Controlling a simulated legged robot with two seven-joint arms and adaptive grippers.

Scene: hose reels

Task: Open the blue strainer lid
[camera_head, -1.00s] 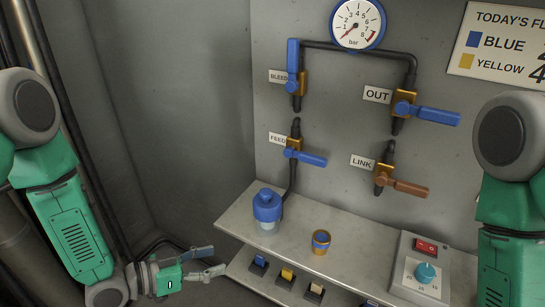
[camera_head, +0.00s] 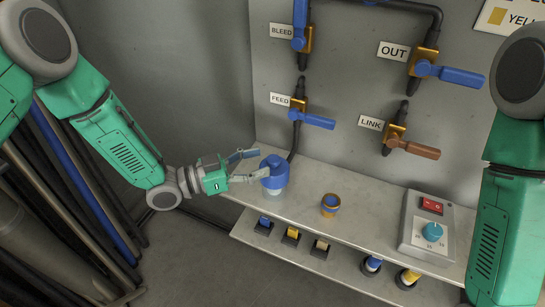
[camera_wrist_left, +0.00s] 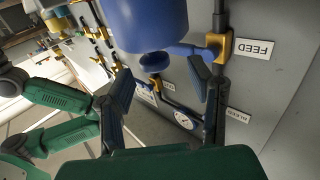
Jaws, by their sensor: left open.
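The blue strainer lid (camera_head: 274,168) caps a pale, clear-looking body at the left end of the shelf. A dark hose runs up behind it to the FEED valve. My left gripper (camera_head: 252,164) is open just left of the lid, with its fingers pointing at it. In the left wrist view the blue lid (camera_wrist_left: 148,22) fills the top, beyond and between the open fingertips (camera_wrist_left: 164,78). I cannot tell whether a finger touches it. My right gripper is out of view; only my right arm shows at the right edge.
A blue-and-gold ring fitting (camera_head: 330,205) stands right of the strainer. A grey control box (camera_head: 427,228) with a red switch and blue knob is further right. Several small fittings sit on the lower shelf (camera_head: 300,262). Valves (camera_head: 298,113) hang on the wall above.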

